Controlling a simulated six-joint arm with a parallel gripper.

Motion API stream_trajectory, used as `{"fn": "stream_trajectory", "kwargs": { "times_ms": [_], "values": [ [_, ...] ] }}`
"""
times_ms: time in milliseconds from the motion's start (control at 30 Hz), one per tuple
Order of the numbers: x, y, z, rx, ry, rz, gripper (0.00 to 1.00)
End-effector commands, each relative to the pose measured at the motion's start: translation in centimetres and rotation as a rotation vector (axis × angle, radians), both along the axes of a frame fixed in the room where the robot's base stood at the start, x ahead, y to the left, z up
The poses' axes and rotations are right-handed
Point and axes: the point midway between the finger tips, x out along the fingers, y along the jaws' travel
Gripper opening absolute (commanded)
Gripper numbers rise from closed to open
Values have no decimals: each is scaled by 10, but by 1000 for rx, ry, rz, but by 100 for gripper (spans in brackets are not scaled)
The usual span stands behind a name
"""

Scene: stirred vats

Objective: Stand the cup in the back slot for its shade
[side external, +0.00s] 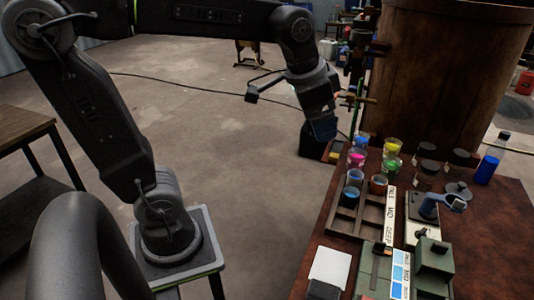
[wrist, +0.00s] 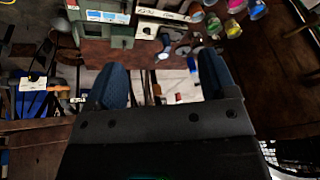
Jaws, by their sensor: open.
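The slotted dark wooden rack (side external: 345,226) lies on the table, with a white strip lettered for pale, mid and deep (side external: 387,215) along its right side. A cup with blue contents (side external: 350,195) stands at the rack's back part; a bluish cup (side external: 355,176) is just behind it. I cannot tell exactly which slot or ledge each is on. A card with blue shade patches (side external: 400,275) lies in front. My gripper (side external: 322,128) is open, behind and left of the rack, apart from the cups. In the wrist view my gripper (wrist: 163,82) has nothing between its fingers.
A large brown vat (side external: 440,80) rises behind. Open floor lies left.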

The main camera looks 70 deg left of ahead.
Motion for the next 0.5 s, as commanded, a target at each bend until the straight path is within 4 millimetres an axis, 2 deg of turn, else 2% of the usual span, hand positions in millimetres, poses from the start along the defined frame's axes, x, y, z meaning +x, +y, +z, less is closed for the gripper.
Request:
{"fn": "stream_trajectory", "kwargs": {
  "times_ms": [33,100,200,333,500],
  "values": [
    [-25,-3,-5,-20,-28,43,78],
    [-51,-5,-15,-49,-54,102,78],
    [-79,-8,-31,-86,-86,173,78],
    [-100,-9,-46,-117,-110,229,78],
    [-107,-10,-52,-130,-116,251,78]
  ]
}}
